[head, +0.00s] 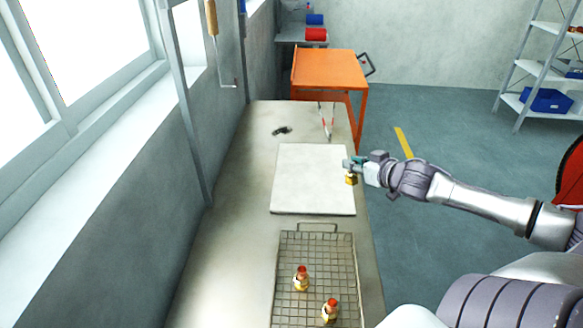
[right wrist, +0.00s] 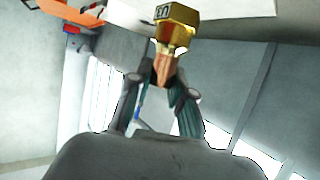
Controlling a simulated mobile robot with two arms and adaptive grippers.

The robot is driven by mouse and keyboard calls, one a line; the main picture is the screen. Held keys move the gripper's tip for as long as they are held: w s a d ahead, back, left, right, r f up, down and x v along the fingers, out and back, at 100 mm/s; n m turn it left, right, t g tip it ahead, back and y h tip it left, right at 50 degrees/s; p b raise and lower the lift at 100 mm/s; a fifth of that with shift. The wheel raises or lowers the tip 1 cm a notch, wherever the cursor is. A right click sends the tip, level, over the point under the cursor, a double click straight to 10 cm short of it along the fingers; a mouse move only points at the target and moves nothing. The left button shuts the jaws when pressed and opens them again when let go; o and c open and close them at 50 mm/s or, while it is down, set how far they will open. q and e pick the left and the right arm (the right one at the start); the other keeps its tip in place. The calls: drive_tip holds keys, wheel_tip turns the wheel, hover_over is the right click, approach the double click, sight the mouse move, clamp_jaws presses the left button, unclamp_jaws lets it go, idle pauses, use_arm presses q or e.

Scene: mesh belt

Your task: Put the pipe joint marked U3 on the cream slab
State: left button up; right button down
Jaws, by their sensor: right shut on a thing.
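My right gripper (head: 352,165) is shut on a brass pipe joint (head: 351,179), which hangs just over or beside the right edge of the cream slab (head: 312,185); the exact height is hard to tell. In the right wrist view the fingers (right wrist: 166,76) grip the copper-coloured end of the pipe joint (right wrist: 175,30). Its hexagonal brass part carries a white label that reads U3 upside down. The slab's pale surface (right wrist: 235,6) shows at the top of that view. The slab lies flat on the bench and is bare. My left gripper is not in view.
A small dark object (head: 282,131) and a red-and-white item (head: 327,120) lie beyond the slab. An orange table (head: 330,68) stands behind the bench.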

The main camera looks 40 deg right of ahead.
drive_tip(key=shift+w+d+r, duration=0.1)
drive_tip(key=shift+w+d, duration=0.05)
drive_tip(key=shift+w+b, duration=0.25)
drive_tip(key=shift+b, duration=0.05)
drive_tip(key=w+a+f+b, duration=0.1)
drive_tip(key=w+f, duration=0.2)
drive_tip(key=w+a+f+b, duration=0.1)
drive_tip(key=w+a+f, duration=0.1)
drive_tip(key=w+f, duration=0.1)
drive_tip(key=w+a+f+b, duration=0.1)
drive_tip(key=w+f+b, duration=0.1)
drive_tip(key=w+f, duration=0.2)
drive_tip(key=shift+a+f, duration=0.1)
drive_tip(key=shift+a, duration=0.15)
drive_tip(key=shift+w+f, duration=0.1)
drive_tip(key=shift+f, duration=0.2)
drive_tip(key=shift+f, duration=0.1)
drive_tip(key=c, duration=1)
unclamp_jaws()
drive_tip(key=shift+c, duration=0.2)
